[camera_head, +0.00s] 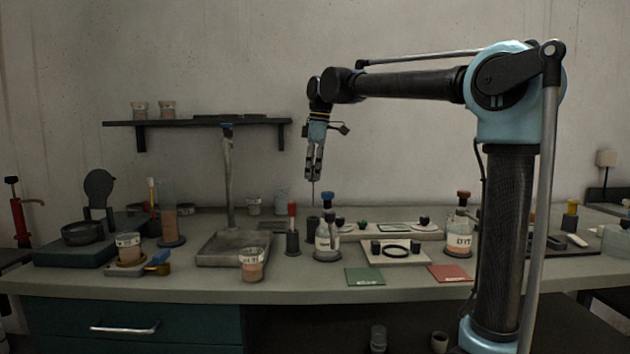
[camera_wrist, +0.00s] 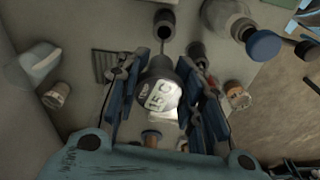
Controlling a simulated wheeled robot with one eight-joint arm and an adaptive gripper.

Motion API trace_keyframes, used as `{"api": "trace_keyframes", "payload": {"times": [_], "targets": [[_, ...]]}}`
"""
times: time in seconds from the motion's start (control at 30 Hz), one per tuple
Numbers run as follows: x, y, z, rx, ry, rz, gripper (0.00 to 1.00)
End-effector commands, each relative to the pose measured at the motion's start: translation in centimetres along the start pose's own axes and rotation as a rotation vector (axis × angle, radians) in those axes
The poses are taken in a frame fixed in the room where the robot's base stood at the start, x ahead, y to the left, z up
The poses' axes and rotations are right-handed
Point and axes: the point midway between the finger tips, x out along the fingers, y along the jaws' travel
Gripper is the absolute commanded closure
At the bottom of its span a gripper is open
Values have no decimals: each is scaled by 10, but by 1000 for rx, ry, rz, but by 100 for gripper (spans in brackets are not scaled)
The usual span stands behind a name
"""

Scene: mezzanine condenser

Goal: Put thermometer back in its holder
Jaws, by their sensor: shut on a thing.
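The thermometer is in my gripper (camera_head: 314,178). In the wrist view its dark round head, with a pale dial (camera_wrist: 160,95) reading what looks like 15 C, sits between the two fingers. In the head view its thin probe (camera_head: 313,196) hangs about upright below the fingertips. A dark upright cylinder (camera_head: 313,228), which looks like the holder, stands on the bench beneath the probe. The probe tip appears at or just above its top; I cannot tell whether it has entered. In the wrist view dark cylinders stand past the tip, so which one lines up is unclear.
A red-topped item in a dark stand (camera_head: 292,241) is close left. A shallow grey tray with a post (camera_head: 232,258) lies further left. Green (camera_head: 365,277) and red (camera_head: 449,273) mats lie in front.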

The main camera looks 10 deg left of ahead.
Motion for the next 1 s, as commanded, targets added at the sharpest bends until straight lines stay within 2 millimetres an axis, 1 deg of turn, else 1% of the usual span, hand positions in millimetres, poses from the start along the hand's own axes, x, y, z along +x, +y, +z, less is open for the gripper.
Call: {"api": "trace_keyframes", "payload": {"times": [0.2,0.33,0.57,1.0], "targets": [[16,0,1,-192,2,-16,98],[22,-1,2,-263,3,-23,98],[33,-1,3,-278,4,-24,98],[68,0,8,-275,3,-24,98]]}}
